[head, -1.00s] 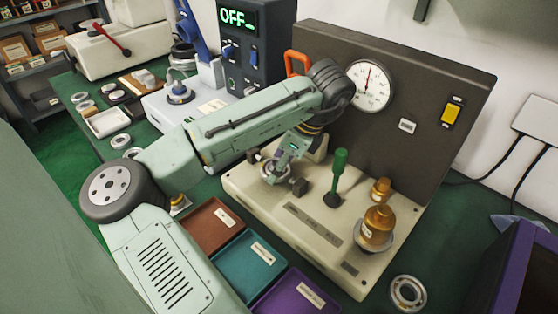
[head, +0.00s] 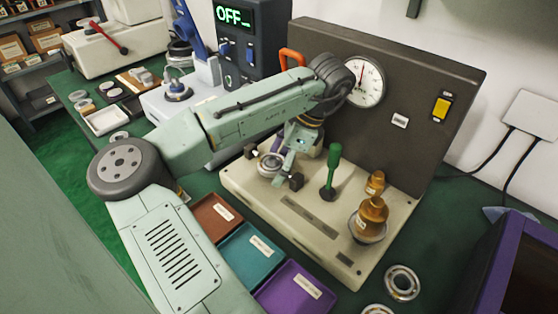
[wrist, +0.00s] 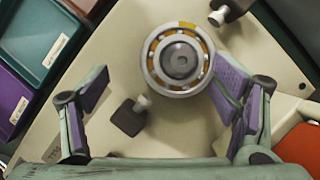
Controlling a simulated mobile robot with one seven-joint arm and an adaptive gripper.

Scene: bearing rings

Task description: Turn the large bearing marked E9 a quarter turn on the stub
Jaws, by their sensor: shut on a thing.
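The large bearing (wrist: 159,66) sits around the stub (wrist: 180,61) on the pale fixture base; it also shows in the head view (head: 267,167). It has a pale outer ring and orange-brown parts between its balls. No E9 mark is readable.
Dark clamp knobs (wrist: 129,117) flank the stub. A green-handled lever (head: 333,170) and brass weights (head: 371,217) stand to the right. Brown, teal (head: 250,255) and purple trays lie in front. Loose rings (head: 402,283) lie at the right. A gauge panel (head: 425,85) rises behind.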

